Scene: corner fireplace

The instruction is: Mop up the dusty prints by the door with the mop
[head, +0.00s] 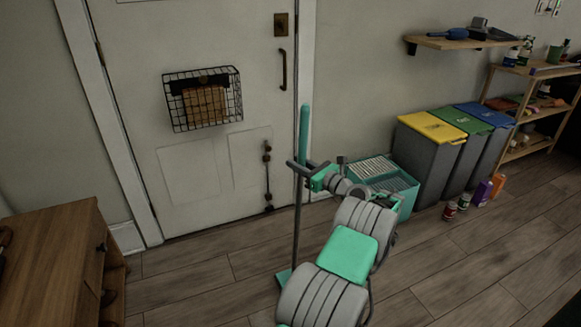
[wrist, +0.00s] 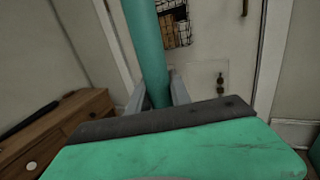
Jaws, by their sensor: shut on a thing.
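The mop has a teal grip (head: 305,130) and a thin dark pole. It stands roughly upright in front of the door (head: 215,150). My gripper (head: 300,172) is shut on the mop at the lower part of the teal grip. In the wrist view the teal grip (wrist: 148,50) passes between my two fingers (wrist: 158,88). A teal piece at the pole's foot (head: 284,276) shows low by the floor, partly hidden behind my arm. I cannot make out distinct dusty prints on the floor by the door; my arm hides part of that floor.
A wooden cabinet (head: 45,250) stands at the lower left. A teal crate (head: 385,180) and bins with yellow, green and blue lids (head: 432,126) line the wall at right. Small cans (head: 450,210) and boxes stand before the bins. Floor (head: 190,265) left of the pole is clear.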

